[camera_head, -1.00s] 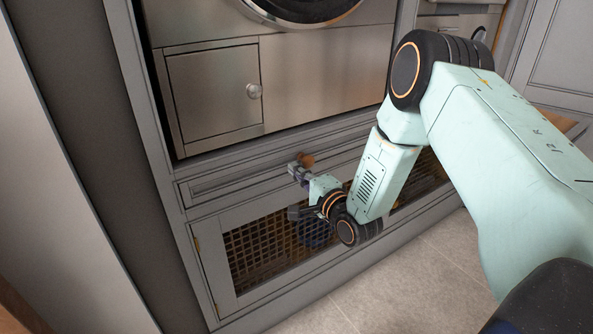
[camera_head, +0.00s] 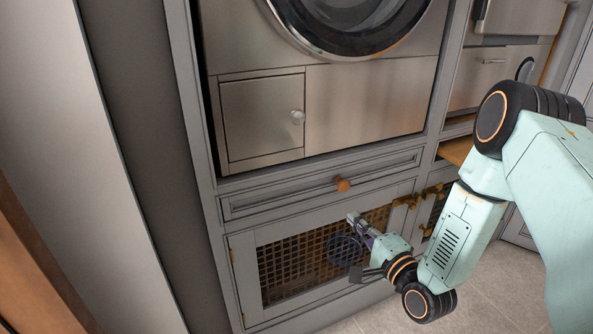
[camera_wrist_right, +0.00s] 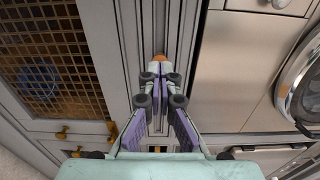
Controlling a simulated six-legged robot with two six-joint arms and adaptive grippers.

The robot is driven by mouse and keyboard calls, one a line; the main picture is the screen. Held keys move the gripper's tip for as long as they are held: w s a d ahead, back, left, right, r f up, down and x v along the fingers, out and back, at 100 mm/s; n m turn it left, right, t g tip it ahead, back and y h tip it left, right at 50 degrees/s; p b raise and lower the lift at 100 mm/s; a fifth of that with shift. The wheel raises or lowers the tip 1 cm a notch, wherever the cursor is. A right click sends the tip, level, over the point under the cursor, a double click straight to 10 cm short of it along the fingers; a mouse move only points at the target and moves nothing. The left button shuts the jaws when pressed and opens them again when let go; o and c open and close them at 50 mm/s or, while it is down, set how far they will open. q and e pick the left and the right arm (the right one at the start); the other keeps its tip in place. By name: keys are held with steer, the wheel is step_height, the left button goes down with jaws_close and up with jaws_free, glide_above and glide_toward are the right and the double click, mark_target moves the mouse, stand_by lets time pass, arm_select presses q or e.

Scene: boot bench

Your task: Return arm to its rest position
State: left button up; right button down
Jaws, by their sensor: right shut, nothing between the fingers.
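My right gripper (camera_head: 355,221) is in front of the cabinet, low, with its fingers shut and empty. In the head view its tips appear just below the round wooden knob (camera_head: 342,184) of the drawer (camera_head: 290,196), apart from it. In the right wrist view the shut fingertips (camera_wrist_right: 159,78) point toward the same knob (camera_wrist_right: 159,58), with a gap that is hard to judge. The drawer looks closed. My right arm reaches in from the right side of the head view. My left gripper is not in view.
A mesh-front cabinet door (camera_head: 280,305) is behind and below the gripper. A front-loading machine (camera_head: 375,95) with a small panel door (camera_head: 262,120) sits above the drawer. Tiled floor (camera_head: 480,292) is open at the lower right.

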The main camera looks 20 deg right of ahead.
steer(key=s+a+f+n+g, duration=0.4)
steer(key=s+f+n+g, duration=0.5)
steer(key=f, duration=0.4)
steer(key=s+a+n+g+p, duration=0.2)
steer(key=s+a+n+g, duration=0.1)
steer(key=s, duration=0.9)
steer(key=s+a+f+n+g+h+p, duration=0.1)
steer(key=s+g, duration=0.5)
steer(key=s, duration=0.7)
steer(key=a+n+p, duration=0.1)
steer(key=a+n, duration=0.1)
steer(key=n, duration=0.1)
steer(key=shift+f+n+h, duration=0.2)
steer(key=shift+n+h, duration=0.1)
